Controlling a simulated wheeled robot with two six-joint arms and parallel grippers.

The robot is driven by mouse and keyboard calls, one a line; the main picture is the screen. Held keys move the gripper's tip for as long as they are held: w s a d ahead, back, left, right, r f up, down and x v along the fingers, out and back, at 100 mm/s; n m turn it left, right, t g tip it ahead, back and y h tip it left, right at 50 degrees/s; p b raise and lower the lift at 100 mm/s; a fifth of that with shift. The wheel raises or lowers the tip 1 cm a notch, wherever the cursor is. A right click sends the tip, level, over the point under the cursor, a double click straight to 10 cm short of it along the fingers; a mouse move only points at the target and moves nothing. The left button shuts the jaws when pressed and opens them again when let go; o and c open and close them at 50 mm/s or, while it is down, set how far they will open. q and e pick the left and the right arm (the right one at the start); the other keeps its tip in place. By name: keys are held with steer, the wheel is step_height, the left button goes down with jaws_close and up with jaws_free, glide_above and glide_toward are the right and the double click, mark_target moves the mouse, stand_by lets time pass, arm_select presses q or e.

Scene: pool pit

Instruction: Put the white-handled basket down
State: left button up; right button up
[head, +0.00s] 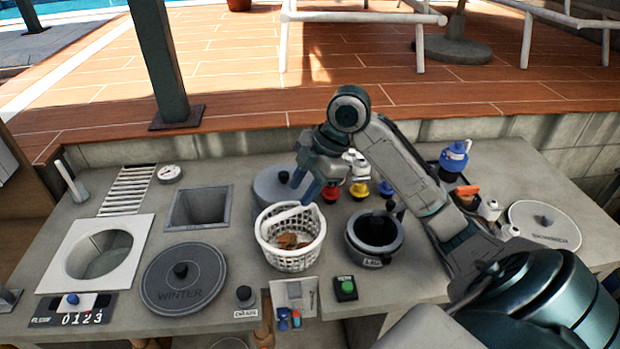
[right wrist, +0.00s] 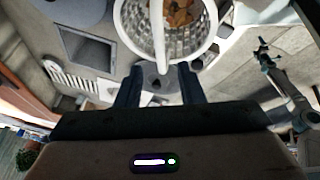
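The white basket (head: 290,252), a slotted round tub with brown leaf-like scraps inside, stands upright, apparently on the grey counter. Its white handle (head: 285,214) crosses above the rim. In the right wrist view the basket (right wrist: 205,45) is at the top, and the handle (right wrist: 158,38) runs down toward the gap between my fingers. My right gripper (head: 306,195) is just above the basket by the handle. In its wrist view (right wrist: 159,88) the fingers are apart, with room on both sides of the handle. My left arm seems to show at the wrist view's right; its fingertips are unclear.
A dark pot (head: 375,258) stands close right of the basket. The WINTER lid (head: 184,290) and an open square bin (head: 182,224) are left. A green button box (head: 345,289) is in front. Red, yellow and blue knobs are behind right.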

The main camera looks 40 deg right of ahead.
steer(key=shift+v, duration=1.75)
